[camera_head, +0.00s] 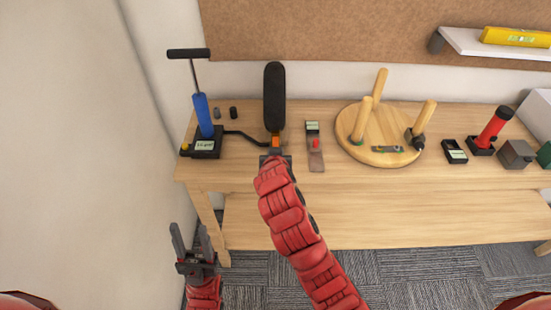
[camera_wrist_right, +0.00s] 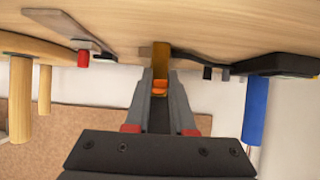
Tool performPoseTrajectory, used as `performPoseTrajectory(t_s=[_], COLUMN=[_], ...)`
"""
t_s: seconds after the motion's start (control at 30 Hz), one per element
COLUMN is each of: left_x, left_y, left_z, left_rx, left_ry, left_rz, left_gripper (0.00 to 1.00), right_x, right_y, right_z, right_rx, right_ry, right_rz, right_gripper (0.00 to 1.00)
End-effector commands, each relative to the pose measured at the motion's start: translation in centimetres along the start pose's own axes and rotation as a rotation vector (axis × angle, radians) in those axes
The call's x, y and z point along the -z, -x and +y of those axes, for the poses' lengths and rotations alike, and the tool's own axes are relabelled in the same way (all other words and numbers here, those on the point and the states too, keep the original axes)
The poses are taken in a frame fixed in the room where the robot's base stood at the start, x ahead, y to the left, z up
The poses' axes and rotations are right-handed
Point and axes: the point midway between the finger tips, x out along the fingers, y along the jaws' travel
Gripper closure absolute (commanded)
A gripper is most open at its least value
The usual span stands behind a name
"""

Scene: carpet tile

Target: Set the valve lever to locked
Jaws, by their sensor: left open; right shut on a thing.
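A blue hand pump (camera_head: 202,115) stands on a black base (camera_head: 206,147) at the bench's left end. A black hose (camera_head: 246,134) runs from it to an orange valve part (camera_head: 276,141), which looks like the lever, below an upright black tyre-like piece (camera_head: 274,95). My right gripper (camera_head: 275,158) is at the valve. In the right wrist view, the orange lever (camera_wrist_right: 160,89) lies between its fingers under a brass-coloured part (camera_wrist_right: 160,58), and the fingers are shut on it. The lever's exact angle is hard to tell. My left gripper (camera_head: 191,232) is open and empty, low beside the bench's left leg.
A metal strip with a red knob (camera_head: 316,150) lies right of the valve. Farther right are a round wooden stool top (camera_head: 375,125) with upturned legs, a black box (camera_head: 455,151), a red torch-like thing (camera_head: 493,125) and a grey block (camera_head: 515,153). The bench front is mostly clear.

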Motion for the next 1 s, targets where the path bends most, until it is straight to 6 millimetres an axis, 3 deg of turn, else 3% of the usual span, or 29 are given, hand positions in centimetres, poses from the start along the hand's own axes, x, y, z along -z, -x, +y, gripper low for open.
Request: performPoseTrajectory(t_s=[0.5,0.53,0.7,1.0], left_x=[-0.10,-0.10,-0.10,-0.11], left_y=[0.60,0.60,0.59,0.63], left_z=[0.03,0.03,0.03,0.03], left_rx=[0.000,0.000,0.000,0.000], left_ry=[0.000,0.000,0.000,0.000], left_rz=[0.000,0.000,0.000,0.000], left_gripper=[0.50,0.50,0.50,0.50], right_x=[-0.11,-0.10,-0.08,-0.08], right_y=[-0.10,-0.10,-0.10,-0.01], right_z=[0.01,0.01,0.00,-0.01], right_rx=[-0.001,-0.001,0.000,0.000], right_ry=[0.001,0.001,0.001,0.001], right_rz=[0.020,0.020,0.021,0.021], right_gripper=[1.00,0.76,0.47,0.47])
